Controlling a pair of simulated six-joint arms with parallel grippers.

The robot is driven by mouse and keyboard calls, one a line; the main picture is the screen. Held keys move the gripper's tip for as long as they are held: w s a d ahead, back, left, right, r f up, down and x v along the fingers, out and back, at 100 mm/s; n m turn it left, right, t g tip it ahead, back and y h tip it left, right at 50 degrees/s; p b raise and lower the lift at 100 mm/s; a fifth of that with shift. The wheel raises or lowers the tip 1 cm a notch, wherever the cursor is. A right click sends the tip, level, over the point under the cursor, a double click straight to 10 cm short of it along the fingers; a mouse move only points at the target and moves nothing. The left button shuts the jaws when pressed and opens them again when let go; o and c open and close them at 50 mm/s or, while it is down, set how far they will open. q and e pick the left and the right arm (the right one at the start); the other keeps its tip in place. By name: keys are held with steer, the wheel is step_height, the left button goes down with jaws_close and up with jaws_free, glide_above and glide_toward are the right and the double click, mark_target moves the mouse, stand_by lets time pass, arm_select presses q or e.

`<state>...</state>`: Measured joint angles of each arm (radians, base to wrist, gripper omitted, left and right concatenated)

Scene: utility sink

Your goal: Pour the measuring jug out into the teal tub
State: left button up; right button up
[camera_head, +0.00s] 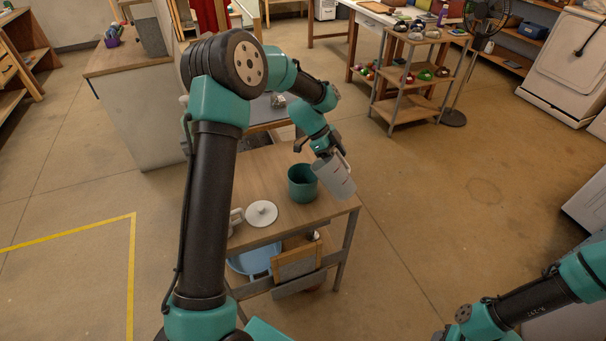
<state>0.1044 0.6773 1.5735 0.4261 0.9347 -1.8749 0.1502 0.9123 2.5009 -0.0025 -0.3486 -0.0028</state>
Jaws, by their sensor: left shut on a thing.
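The measuring jug (336,180), pale grey-white, is held tilted in my left gripper (329,154), which is shut on it. The jug is above the right end of a small wooden table. The teal tub (302,188) stands upright on that table, just left of the jug in the picture. The jug overlaps the tub's right edge in view; I cannot tell whether they touch or whether anything flows from the jug. The contents of both are too small to make out. My right arm enters at the lower right, and its gripper is out of the picture.
A white lid (262,213) with a knob lies on the wooden table (254,178), beside a pale mug (236,219). A blue basin (254,260) and a wooden crate (297,260) sit on the shelf below. The floor right of the table is clear.

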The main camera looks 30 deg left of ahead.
arm_select(q)
steer(key=shift+a+f+h, duration=0.15)
steer(key=shift+f+h, duration=0.1)
steer(key=shift+h, duration=0.45)
stand_by(0.3)
steer(key=shift+a+r+h, duration=0.1)
steer(key=shift+r+h, duration=0.35)
steer(key=shift+h, duration=0.45)
stand_by(0.4)
steer(key=shift+a+r+t+h, duration=0.2)
steer(key=shift+r+h, duration=0.65)
steer(key=shift+r, duration=0.3)
steer(key=shift+a+r+t+h, duration=0.1)
steer(key=shift+a+r+h, duration=0.05)
steer(key=shift+r+h, duration=0.85)
stand_by(0.9)
steer(key=shift+s+a+r+h, duration=0.1)
steer(key=shift+a+r+h, duration=0.4)
steer(key=shift+a+h, duration=0.35)
stand_by(0.8)
steer(key=shift+a+r+h, duration=0.25)
steer(key=shift+r+h, duration=0.25)
steer(key=shift+r, duration=0.2)
